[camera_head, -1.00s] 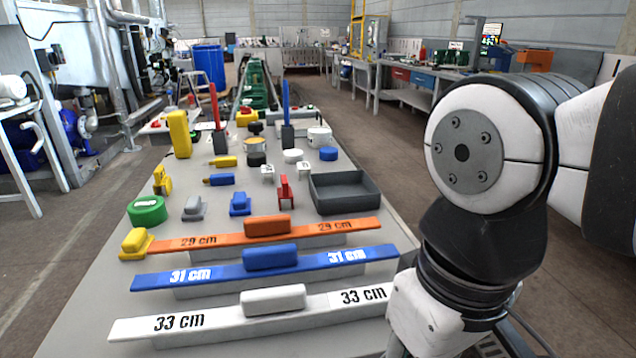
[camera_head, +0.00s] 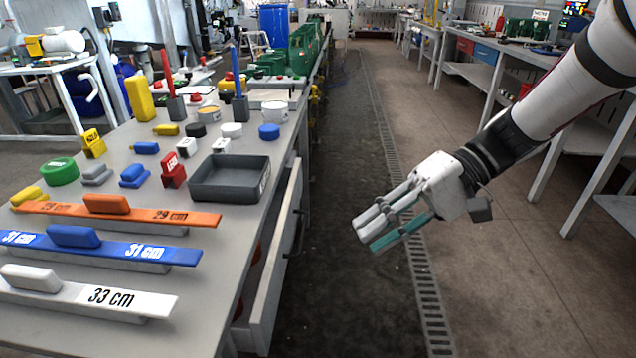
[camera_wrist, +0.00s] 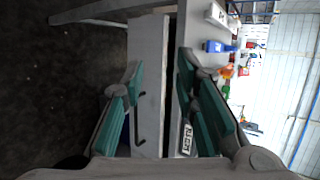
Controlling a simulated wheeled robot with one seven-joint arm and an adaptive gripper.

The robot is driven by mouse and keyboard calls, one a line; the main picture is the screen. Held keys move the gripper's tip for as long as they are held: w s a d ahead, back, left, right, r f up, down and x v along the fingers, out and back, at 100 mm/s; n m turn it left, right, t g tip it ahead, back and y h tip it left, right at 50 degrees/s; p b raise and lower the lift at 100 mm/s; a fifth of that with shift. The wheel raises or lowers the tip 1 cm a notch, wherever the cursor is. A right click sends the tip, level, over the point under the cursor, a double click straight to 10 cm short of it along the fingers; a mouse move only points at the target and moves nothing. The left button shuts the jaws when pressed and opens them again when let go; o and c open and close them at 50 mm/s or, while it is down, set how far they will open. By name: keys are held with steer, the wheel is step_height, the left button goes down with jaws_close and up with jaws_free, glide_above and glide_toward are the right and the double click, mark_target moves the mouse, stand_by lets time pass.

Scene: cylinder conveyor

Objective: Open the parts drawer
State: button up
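The parts drawer (camera_head: 277,275) is in the right side of the grey workbench, with a pale front panel and a dark handle on its outer face. The front stands out from the bench side, and a gap behind it shows reddish things inside. My gripper (camera_head: 385,228) is right of the drawer, over the aisle, apart from it and pointing down-left. In the wrist view, my gripper (camera_wrist: 163,105) has its teal-padded fingers spread with nothing held. The drawer front (camera_wrist: 150,75) appears between them, with dark handle parts low on it.
The bench top (camera_head: 190,315) carries white, blue (camera_head: 130,249) and orange length bars, a dark grey tray (camera_head: 228,185) near the right edge, and several small coloured parts. The aisle (camera_head: 350,190) beside the bench is free. Another workbench (camera_head: 500,68) stands at the right.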

steer(key=w+d+f+m+t+y, duration=0.2)
steer(key=w+f+t+y, duration=0.25)
steer(key=w+f, duration=0.95)
steer(key=w+r+b+x, duration=0.1)
steer(key=x, duration=1.2)
steer(key=shift+a+r+b, duration=0.25)
steer(key=shift+a+b, duration=0.1)
steer(key=shift+a, duration=0.25)
jaws_close()
